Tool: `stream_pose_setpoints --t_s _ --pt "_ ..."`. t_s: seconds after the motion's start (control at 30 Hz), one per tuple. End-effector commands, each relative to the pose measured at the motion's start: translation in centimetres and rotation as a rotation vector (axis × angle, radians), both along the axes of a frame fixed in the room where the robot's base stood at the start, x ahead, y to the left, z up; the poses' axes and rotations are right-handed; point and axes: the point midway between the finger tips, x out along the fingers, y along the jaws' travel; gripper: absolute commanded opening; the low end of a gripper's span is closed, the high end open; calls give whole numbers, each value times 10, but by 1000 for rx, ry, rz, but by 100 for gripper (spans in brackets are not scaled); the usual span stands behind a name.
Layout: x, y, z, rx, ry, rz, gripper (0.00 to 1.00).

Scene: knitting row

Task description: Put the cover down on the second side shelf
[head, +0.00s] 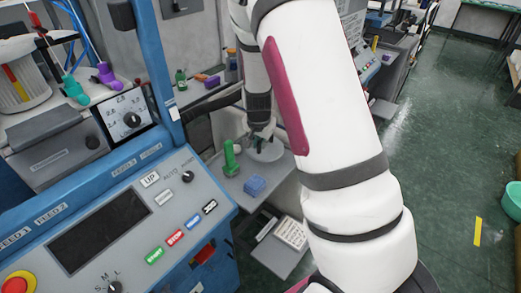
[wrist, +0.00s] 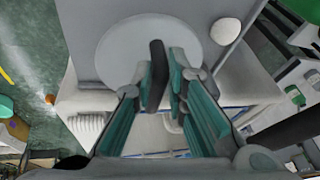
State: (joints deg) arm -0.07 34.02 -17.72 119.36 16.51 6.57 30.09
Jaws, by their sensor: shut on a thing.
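The cover is a round grey disc (head: 268,153) below my gripper (head: 262,133) in the head view. In the wrist view the pale disc (wrist: 125,48) has a dark upright grip (wrist: 157,75), and my gripper (wrist: 160,78) is shut on that grip with its teal fingers on either side. The disc is over the right part of a grey side shelf (head: 228,184); whether it touches the shelf is not clear. A lower grey shelf (head: 276,262) shows beneath. Which one counts as the second shelf cannot be told.
A green item (head: 230,158) and a blue block (head: 255,186) stand on the upper shelf, left of and in front of the cover. A blue control panel (head: 135,225) is at the left. A white rounded thing (wrist: 226,31) is beside the disc. Green floor lies at right.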

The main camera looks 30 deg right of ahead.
Motion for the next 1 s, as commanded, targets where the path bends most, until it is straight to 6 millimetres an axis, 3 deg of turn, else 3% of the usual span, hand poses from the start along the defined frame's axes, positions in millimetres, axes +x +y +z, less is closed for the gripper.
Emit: stream_pose_setpoints --t_s 0.3,0.63,0.67,0.73,1.0 --pt "-1 -1 -35 1 1 -2 0" --pt "0 0 -39 0 -2 -2 0" --pt "0 0 -39 0 0 -1 20" --pt "0 0 -38 0 0 -1 34" --pt "0 0 -38 0 0 -1 34"
